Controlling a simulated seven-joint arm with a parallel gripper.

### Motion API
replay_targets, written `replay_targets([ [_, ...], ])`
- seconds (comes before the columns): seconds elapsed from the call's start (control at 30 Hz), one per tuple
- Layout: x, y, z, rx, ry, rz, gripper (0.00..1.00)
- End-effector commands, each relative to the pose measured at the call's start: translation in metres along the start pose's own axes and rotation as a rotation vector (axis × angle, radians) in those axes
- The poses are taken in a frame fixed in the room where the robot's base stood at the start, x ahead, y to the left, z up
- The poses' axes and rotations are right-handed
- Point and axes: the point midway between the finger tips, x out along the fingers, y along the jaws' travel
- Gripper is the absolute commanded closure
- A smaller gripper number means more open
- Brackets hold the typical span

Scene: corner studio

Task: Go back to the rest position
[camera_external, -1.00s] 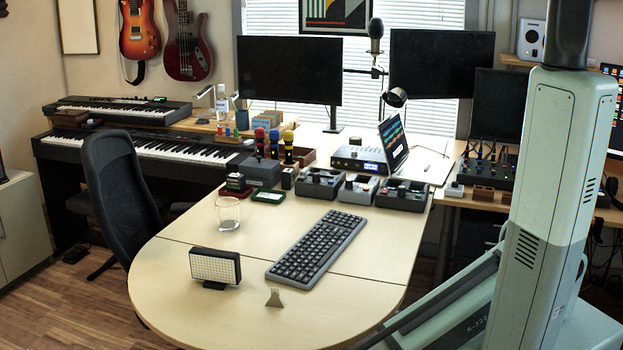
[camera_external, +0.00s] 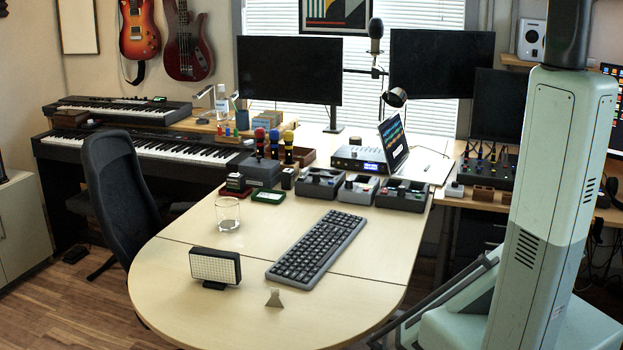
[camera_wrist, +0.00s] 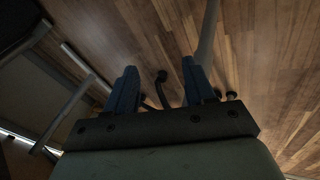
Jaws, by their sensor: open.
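My gripper (camera_wrist: 158,85) shows in the wrist view with its two blue fingers spread apart and nothing between them. Below the fingers, the wrist view shows wood floor (camera_wrist: 265,60), dark cables and pale metal legs. In the external view my pale green arm stands at the right, beside the desk (camera_external: 210,262). My gripper is hidden in the external view.
The desk holds a keyboard (camera_external: 317,246), an LED light panel (camera_external: 215,267), a glass (camera_external: 228,214) and a small grey wedge (camera_external: 274,298). Grey device boxes (camera_external: 402,196) and a laptop (camera_external: 393,138) stand farther back. A black chair (camera_external: 115,190) is at the left.

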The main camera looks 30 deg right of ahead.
Motion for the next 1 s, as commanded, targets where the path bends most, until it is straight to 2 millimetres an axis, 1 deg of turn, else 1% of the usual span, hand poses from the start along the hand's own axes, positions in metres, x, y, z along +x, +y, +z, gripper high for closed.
replay_targets([
  [0.03, 0.002, 0.024, 0.013, 0.012, -0.018, 0.033, 0.46],
  [0.1, 0.007, 0.047, 0.024, 0.025, -0.043, 0.069, 0.46],
  [0.2, 0.013, 0.075, 0.039, 0.046, -0.094, 0.105, 0.46],
  [0.33, 0.021, 0.102, 0.058, 0.077, -0.180, 0.122, 0.46],
  [0.4, 0.024, 0.113, 0.068, 0.096, -0.231, 0.120, 0.46],
  [0.6, 0.030, 0.138, 0.097, 0.149, -0.383, 0.086, 0.46],
  [0.8, 0.032, 0.156, 0.126, 0.203, -0.526, 0.020, 0.46],
  [1.0, 0.030, 0.168, 0.153, 0.258, -0.653, -0.073, 0.46],
])
